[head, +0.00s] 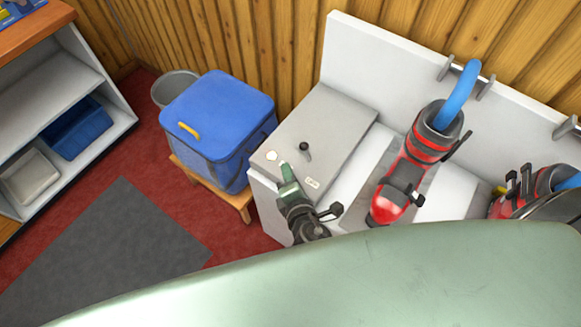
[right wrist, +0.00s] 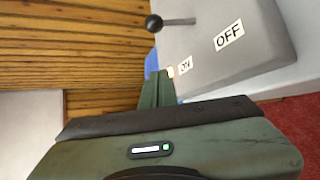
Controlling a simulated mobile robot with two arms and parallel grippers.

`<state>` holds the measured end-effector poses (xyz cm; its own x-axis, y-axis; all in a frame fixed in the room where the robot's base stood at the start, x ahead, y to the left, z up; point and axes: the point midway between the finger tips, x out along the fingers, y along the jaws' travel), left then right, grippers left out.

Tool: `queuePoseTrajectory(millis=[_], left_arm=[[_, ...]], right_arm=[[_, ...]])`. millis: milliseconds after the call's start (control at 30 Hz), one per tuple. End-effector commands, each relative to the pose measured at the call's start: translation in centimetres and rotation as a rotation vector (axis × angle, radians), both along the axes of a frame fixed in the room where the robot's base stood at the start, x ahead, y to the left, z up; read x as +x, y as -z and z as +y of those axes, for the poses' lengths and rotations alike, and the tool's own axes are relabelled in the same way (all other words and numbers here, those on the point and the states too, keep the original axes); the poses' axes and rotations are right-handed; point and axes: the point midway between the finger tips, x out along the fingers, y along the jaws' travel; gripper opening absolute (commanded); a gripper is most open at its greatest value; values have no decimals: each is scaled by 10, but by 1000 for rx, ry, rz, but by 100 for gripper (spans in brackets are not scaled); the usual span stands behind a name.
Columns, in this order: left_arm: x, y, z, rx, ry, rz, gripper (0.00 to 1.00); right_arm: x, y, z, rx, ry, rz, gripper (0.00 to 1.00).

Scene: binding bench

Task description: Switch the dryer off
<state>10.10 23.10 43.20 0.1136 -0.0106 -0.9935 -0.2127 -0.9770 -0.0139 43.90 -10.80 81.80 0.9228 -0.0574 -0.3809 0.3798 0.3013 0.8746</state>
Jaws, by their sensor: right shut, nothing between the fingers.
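The dryer is a white unit with a grey control box (head: 325,125). A short lever with a black ball knob (head: 304,147) sticks out of the box; it also shows in the right wrist view (right wrist: 154,23). The wrist view shows an OFF label (right wrist: 229,36) and a partly covered ON label (right wrist: 185,66) on the box. I cannot tell which label the lever is set to. My right gripper (head: 287,172) is shut and empty, its tips by the box's near edge, close to the ON label and apart from the knob. My left gripper is not in view.
Red and black boots (head: 390,203) sit on the dryer's blue hoses (head: 459,97), right of the box. A blue cooler bag (head: 215,115) on a wooden stool stands to its left. A grey bin (head: 172,87) and a shelf (head: 58,85) are farther left.

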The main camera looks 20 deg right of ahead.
Motion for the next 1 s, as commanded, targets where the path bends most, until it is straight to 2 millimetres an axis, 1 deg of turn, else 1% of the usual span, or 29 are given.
queuePoseTrajectory(millis=[33,133,233,300,333,400,500,600,733,1000], left_arm=[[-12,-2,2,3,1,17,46],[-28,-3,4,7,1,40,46],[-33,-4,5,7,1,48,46],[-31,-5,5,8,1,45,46],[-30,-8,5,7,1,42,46],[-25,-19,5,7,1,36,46],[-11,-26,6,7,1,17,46],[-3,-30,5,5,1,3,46],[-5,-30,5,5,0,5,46],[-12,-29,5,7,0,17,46]], right_arm=[[12,2,-1,-1,0,-2,0],[33,11,-2,-1,0,-2,0],[53,20,-3,0,1,-1,0],[65,25,-3,1,0,-1,0],[67,24,-6,1,0,0,0],[60,16,-19,-2,1,2,0],[57,12,-29,-1,-1,2,0],[55,10,-36,1,0,1,0],[54,10,-39,3,1,1,0],[54,11,-39,3,1,1,0]])
